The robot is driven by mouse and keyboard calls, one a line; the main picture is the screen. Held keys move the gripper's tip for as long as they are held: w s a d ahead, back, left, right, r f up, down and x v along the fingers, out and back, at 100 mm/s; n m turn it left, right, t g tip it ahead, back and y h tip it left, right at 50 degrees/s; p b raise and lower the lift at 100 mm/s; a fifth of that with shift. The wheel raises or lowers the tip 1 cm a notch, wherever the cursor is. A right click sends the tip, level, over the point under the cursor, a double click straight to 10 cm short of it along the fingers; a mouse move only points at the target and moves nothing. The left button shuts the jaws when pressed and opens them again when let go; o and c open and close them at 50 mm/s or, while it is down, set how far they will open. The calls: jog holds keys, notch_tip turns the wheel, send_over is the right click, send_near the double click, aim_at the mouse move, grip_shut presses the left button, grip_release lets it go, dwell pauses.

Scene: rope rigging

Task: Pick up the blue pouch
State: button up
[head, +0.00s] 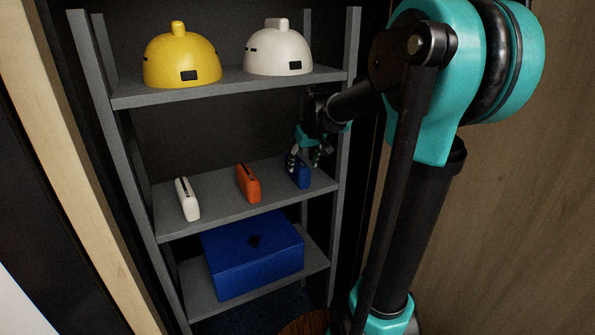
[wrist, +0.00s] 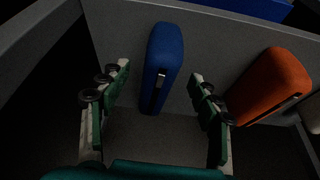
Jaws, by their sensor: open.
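The blue pouch (head: 301,176) stands upright at the right end of the middle shelf (head: 220,212). In the wrist view the blue pouch (wrist: 163,62) is ahead of my gripper, lined up between the two fingers, with a dark slot and a light tab on its face. My gripper (head: 306,158) is just above and at the pouch in the head view and partly covers its top. In the wrist view my gripper (wrist: 159,82) is open, with a finger on each side and a visible gap to the pouch on both sides.
An orange pouch (head: 248,184) stands left of the blue one and appears close to the right finger in the wrist view (wrist: 270,85). A white pouch (head: 187,199) is farther left. A yellow helmet (head: 181,58) and a white helmet (head: 278,50) sit above; a blue box (head: 254,265) sits below.

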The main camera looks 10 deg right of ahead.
jog(key=shift+w+a, duration=0.2)
jog(key=shift+w, duration=0.45)
jog(key=shift+w+a, duration=0.15)
jog(key=shift+w, duration=0.5)
jog(key=shift+w+x, duration=0.2)
jog(key=shift+x, duration=2.4)
jog(key=shift+a+r, duration=0.1)
grip_shut()
jog(key=shift+r, duration=0.1)
